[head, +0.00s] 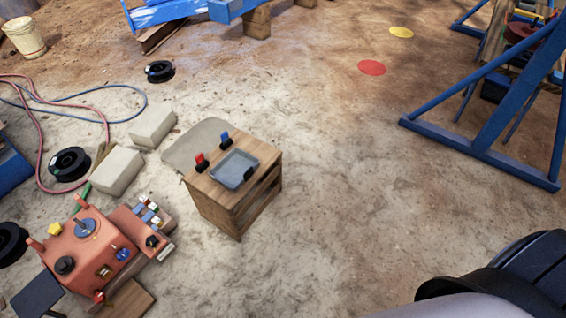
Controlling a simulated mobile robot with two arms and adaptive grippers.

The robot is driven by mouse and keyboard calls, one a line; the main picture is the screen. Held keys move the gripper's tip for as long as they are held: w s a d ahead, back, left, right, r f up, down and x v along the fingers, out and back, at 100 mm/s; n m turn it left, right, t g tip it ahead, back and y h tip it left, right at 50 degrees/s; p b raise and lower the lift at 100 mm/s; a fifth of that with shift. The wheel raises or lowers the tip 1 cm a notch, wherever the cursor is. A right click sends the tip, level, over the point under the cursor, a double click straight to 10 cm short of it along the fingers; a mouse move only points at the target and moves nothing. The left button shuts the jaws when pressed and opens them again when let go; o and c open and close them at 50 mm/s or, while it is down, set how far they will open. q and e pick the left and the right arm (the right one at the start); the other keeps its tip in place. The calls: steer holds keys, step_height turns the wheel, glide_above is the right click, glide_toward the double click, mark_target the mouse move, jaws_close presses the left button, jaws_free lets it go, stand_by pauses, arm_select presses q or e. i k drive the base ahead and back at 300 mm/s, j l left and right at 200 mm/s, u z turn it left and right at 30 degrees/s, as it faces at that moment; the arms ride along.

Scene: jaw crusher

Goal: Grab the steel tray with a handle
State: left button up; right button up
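The steel tray (235,169) is a shallow grey rectangular tray. It lies on top of a small wooden cabinet (228,197) left of the picture's middle. A small dark part (248,173) at its right side may be its handle; it is too small to be sure. Part of my own arm, dark and grey, shows at the bottom right corner, well away from the tray. Neither of my grippers is in view.
A red-handled item (201,162) and a blue-handled item (225,140) stand beside the tray. An orange machine (90,245), pale blocks (118,170) and hoses lie left. A blue frame (490,135) stands right. Open dirt floor lies right of the cabinet.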

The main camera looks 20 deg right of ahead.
mark_target(236, 168)
steer(key=z, duration=0.2)
steer(key=i+j+z, duration=0.2)
steer(key=i+z, duration=0.15)
steer(key=i+j+z, duration=0.3)
steer(key=i, duration=0.25)
